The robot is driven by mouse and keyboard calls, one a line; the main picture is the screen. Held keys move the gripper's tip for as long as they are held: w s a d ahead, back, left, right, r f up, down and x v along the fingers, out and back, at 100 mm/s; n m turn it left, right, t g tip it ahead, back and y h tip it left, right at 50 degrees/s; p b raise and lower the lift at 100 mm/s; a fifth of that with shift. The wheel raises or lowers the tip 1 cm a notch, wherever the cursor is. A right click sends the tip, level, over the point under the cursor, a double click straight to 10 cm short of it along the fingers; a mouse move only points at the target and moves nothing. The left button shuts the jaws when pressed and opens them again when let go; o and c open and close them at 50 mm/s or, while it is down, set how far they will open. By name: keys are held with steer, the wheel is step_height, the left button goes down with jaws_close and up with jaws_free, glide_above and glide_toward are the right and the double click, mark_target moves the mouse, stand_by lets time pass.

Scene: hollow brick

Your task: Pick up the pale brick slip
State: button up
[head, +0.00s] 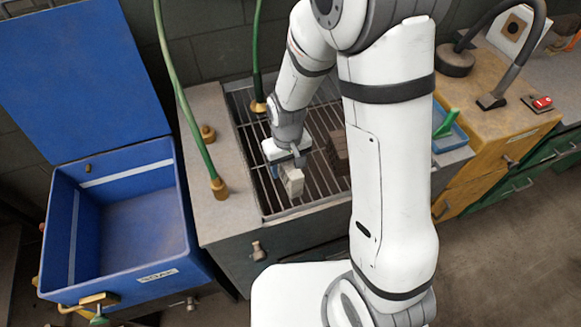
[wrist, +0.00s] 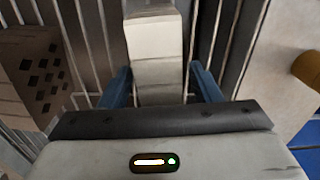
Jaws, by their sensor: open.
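The pale brick slip (head: 292,182) stands on the dark metal grate (head: 262,178), just below my gripper (head: 284,160) in the head view. In the wrist view the pale brick slip (wrist: 156,60) is a light, narrow block running up from between the fingers. My gripper (wrist: 162,86) is open, with one blue finger on each side of the slip's near part. A gap shows on both sides. I cannot tell how far the fingertips reach down along it. The gripper body hides the slip's near end in the wrist view.
A brown brick with holes (wrist: 36,72) lies on the grate to the left in the wrist view. A blue open bin (head: 130,205) stands left of the counter. Green hoses (head: 170,60) rise near the grate. A yellow cabinet (head: 500,120) stands at right.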

steer(key=shift+f, duration=0.3)
steer(key=c, duration=1.2)
steer(key=shift+r, duration=0.15)
